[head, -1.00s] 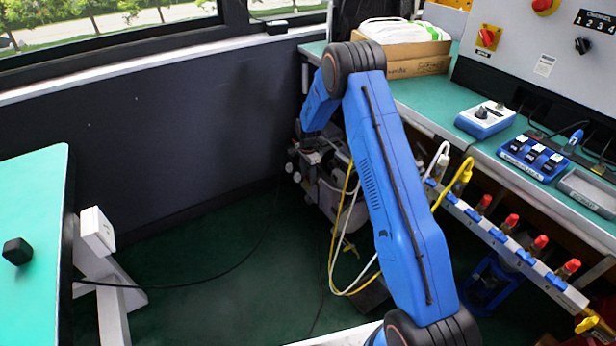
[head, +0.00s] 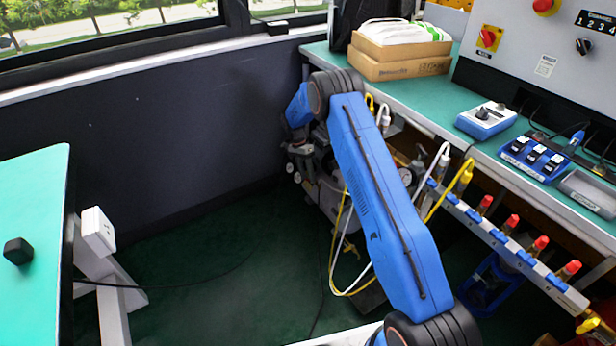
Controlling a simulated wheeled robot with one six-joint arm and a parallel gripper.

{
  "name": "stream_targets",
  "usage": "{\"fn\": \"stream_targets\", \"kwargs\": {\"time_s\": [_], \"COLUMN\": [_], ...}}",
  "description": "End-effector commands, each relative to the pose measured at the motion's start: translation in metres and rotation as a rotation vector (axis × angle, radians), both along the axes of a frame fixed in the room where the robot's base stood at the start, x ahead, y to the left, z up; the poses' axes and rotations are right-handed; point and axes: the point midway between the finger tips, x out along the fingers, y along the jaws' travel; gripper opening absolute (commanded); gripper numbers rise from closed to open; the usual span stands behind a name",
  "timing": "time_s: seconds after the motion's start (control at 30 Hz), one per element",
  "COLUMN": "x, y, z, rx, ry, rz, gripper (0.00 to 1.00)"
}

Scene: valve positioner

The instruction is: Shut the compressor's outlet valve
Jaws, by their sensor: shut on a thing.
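The compressor (head: 325,195) is a grey machine on the floor, under and left of the bench end, with small round gauges (head: 293,174) at its left side. My blue arm reaches over to it. My gripper (head: 300,150) is small and dark at the compressor's upper left, just above the gauges, partly hidden by my own wrist. It is shut on a part there, which I take to be the outlet valve. The valve's handle and its angle cannot be made out.
The green bench (head: 425,100) with cardboard boxes (head: 400,60) stands right of my arm. A rail with several red-capped fittings (head: 512,222) runs below its edge. Yellow and white hoses (head: 345,240) hang by the compressor.

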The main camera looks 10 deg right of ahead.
Motion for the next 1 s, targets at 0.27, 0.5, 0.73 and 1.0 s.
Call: {"fn": "stream_targets", "kwargs": {"time_s": [0.27,0.5,0.73,1.0], "x": [0.0051,0.0065,0.0073,0.0076], "y": [0.004,0.0051,0.0059,0.0061], "z": [-0.0048,-0.0068,-0.0073,-0.007], "rx": [-0.066,-0.105,-0.126,-0.132], "ry": [0.2,0.324,0.388,0.408], "rz": [0.106,0.17,0.205,0.216], "gripper": [0.17,0.17,0.17,0.17]}}
